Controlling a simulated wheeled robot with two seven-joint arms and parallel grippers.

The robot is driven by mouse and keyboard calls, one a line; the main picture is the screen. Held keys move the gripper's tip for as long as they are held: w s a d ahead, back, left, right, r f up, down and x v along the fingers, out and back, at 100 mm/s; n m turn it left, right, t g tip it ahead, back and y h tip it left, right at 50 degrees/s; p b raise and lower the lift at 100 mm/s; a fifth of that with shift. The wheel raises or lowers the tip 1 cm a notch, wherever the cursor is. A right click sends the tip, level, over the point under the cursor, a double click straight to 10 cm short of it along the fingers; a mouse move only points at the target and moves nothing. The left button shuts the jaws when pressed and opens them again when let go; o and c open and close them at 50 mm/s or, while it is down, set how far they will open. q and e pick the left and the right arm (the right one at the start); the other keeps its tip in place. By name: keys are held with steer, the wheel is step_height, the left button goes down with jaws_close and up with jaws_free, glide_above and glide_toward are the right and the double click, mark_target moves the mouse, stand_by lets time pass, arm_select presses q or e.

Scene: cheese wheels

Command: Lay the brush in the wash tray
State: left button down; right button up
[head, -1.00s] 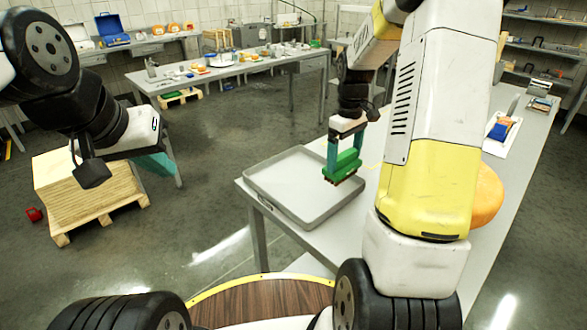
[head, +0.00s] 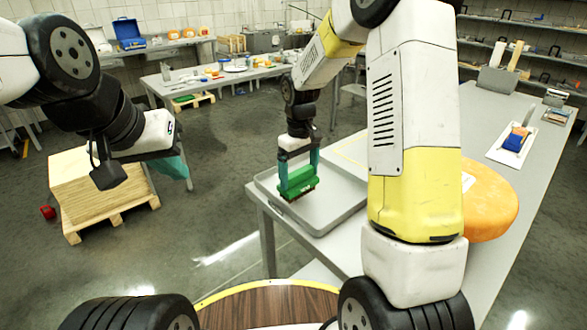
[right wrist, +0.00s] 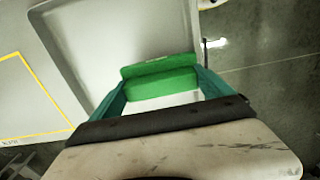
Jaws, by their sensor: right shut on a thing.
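The green brush (head: 297,183) is held between the teal fingers of my right gripper (head: 298,172), with its dark bristles facing down. In the head view it overlaps the front left part of the grey wash tray (head: 340,205). I cannot tell exactly how high above the tray floor it is. In the right wrist view the brush (right wrist: 160,80) spans both fingers, with the tray (right wrist: 100,35) beyond it near a rim. My left gripper (head: 172,166) hangs at the left, away from the table, its fingers largely hidden behind its own arm.
The tray stands at the left end of a grey table (head: 505,190). An orange cheese wheel (head: 490,205) sits right of my right arm. A blue-ended brush (head: 516,138) lies on a white board further back. A pallet with stacked boards (head: 100,190) stands on the floor at left.

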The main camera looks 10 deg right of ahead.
steer(key=shift+d+f, duration=0.1)
steer(key=shift+f, duration=0.95)
steer(key=o, duration=1.2)
steer(key=shift+f, duration=0.15)
steer(key=shift+c, duration=0.2)
